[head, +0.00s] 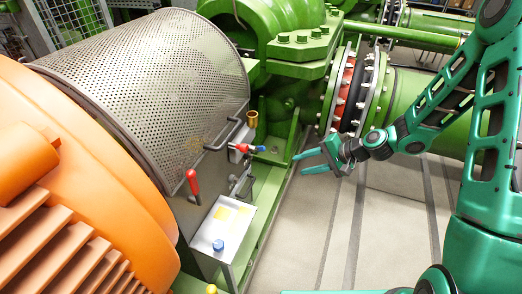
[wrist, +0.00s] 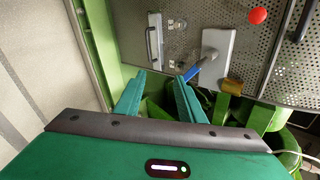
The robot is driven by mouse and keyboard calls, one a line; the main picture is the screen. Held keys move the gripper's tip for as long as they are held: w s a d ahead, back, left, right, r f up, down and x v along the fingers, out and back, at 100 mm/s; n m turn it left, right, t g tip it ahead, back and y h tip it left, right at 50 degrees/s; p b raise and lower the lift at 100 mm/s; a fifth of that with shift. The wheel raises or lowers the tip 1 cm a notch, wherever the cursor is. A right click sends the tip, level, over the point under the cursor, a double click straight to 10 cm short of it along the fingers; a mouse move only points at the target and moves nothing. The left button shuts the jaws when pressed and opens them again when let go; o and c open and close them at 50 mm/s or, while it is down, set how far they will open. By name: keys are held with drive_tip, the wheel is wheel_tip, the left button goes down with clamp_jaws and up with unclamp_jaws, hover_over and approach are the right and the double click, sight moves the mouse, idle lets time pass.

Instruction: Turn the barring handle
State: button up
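My gripper (head: 301,164) is open and empty, to the right of the machine guard in the head view. In the wrist view its two green fingers stand apart, with the gap (wrist: 159,79) clear. A small lever with a blue grip (wrist: 200,66) sits on a pale plate on the guard, just beyond and right of the fingertips. In the head view the blue grip (head: 257,148) points toward my gripper, with a gap between. A red-topped lever (head: 193,183) stands upright nearer the camera. I cannot tell which lever is the barring handle.
The perforated guard (head: 150,80) carries dark bar handles (head: 223,136). A brass cup (head: 252,118) is by the blue grip. A pale box with a blue knob (head: 218,245) stands below. Green pipework (head: 405,95) is behind my arm. The floor (head: 310,230) is clear.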

sight(261, 149)
drive_tip(key=w+a+f+m+t+y, duration=0.1)
drive_tip(key=w+a+f+m, duration=0.1)
drive_tip(key=w+a, duration=0.2)
drive_tip(key=w+a+f+m+t+y, duration=0.1)
drive_tip(key=w+a+f+m+t, duration=0.1)
drive_tip(key=a, duration=0.4)
drive_tip(key=w+a+f+m+t+y, duration=0.1)
drive_tip(key=w+a+f+m+t, duration=0.1)
drive_tip(key=w+a+m, duration=0.2)
drive_tip(key=shift+w+a, duration=0.45)
drive_tip(key=shift+w, duration=0.35)
drive_tip(key=shift+w+a, duration=0.45)
drive_tip(key=shift+w, duration=0.3)
drive_tip(key=shift+r, duration=0.1)
drive_tip(key=shift+c, duration=0.6)
